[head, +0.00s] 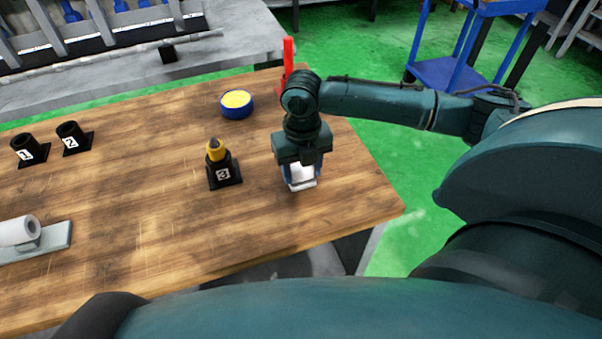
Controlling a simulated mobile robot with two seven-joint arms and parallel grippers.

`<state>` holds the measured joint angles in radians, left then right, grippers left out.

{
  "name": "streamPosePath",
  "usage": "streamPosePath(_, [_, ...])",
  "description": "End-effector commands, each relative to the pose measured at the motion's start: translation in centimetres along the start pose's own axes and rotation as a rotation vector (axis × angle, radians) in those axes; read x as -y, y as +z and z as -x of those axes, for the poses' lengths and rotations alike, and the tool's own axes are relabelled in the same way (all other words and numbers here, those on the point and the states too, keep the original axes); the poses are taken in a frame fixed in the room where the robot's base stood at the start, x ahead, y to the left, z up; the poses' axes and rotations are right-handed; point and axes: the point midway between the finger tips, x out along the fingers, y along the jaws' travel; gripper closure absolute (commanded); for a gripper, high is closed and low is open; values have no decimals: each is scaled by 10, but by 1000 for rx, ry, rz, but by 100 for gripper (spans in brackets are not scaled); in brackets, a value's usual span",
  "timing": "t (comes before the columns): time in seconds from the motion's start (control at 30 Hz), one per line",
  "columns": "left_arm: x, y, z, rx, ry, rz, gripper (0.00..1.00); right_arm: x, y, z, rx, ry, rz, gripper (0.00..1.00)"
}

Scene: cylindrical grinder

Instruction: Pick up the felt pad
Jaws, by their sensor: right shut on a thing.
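A white block-like pad, which looks like the felt pad (301,181), is at the right part of the wooden table. My right gripper (300,170) points down over it and is shut on it. The gripper hides the pad's upper part. I cannot tell whether the pad's underside touches the table. My left gripper is not in view.
The wooden table (150,225) bears a holder marked 3 (224,174) just left of my right gripper, with a yellow-and-grey piece in it. A blue tin with yellow contents (237,104), a red upright piece (288,62), holders 1 (29,149) and 2 (73,138), and a white roll (17,231) stand around.

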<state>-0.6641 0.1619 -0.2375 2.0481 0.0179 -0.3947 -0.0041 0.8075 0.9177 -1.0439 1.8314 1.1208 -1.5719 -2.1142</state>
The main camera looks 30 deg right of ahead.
Motion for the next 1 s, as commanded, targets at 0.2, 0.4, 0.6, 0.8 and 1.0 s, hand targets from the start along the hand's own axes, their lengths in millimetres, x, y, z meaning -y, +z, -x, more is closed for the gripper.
streamPosePath(0.2, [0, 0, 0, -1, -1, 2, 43, 0, 0, 0, 1, 0, 0, 74])
streamPosePath(0.4, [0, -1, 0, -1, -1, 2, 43, 0, 0, 2, 2, 0, 0, 74])
streamPosePath(0.6, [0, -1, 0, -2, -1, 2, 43, 0, 1, 30, 6, 2, 0, 74])
streamPosePath(0.8, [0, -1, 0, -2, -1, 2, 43, 0, 1, 71, 6, 2, 0, 74])
streamPosePath(1.0, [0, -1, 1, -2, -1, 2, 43, 0, 1, 96, 2, 2, -2, 74])
